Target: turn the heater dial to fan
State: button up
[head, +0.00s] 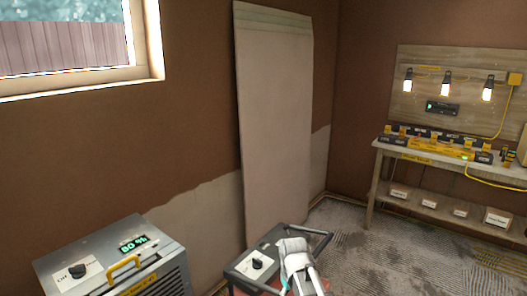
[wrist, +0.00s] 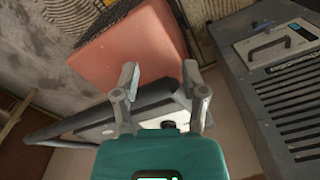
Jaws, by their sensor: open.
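The heater (head: 237,275) is a low box with a dark frame at the bottom middle of the head view. A black dial (head: 257,263) sits on its pale top plate. In the wrist view the dark frame and pale plate (wrist: 97,131) lie beyond my gripper (wrist: 160,70), and the dial (wrist: 169,125) shows low between the fingers, partly hidden by the teal body. My gripper is open with nothing between its fingertips. In the head view my gripper (head: 292,250) is just right of the dial. The dial's markings are too small to read.
A grey unit (head: 160,265) with a yellow handle, a display and its own dial (head: 78,270) stands left. It also shows in the wrist view (wrist: 270,85). A tall pale board (head: 275,120) leans on the wall behind. A workbench (head: 420,163) stands right, with open floor before it.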

jog(key=s+d+f+m+b, duration=0.4)
jog(key=s+d+f+m, duration=0.1)
jog(key=s+d, duration=0.25)
notch_tip(320, 180, up, 14)
jog(key=p, duration=1.3)
jog(key=shift+d+f, duration=0.25)
jog(key=shift+d, duration=0.2)
dwell(0.4)
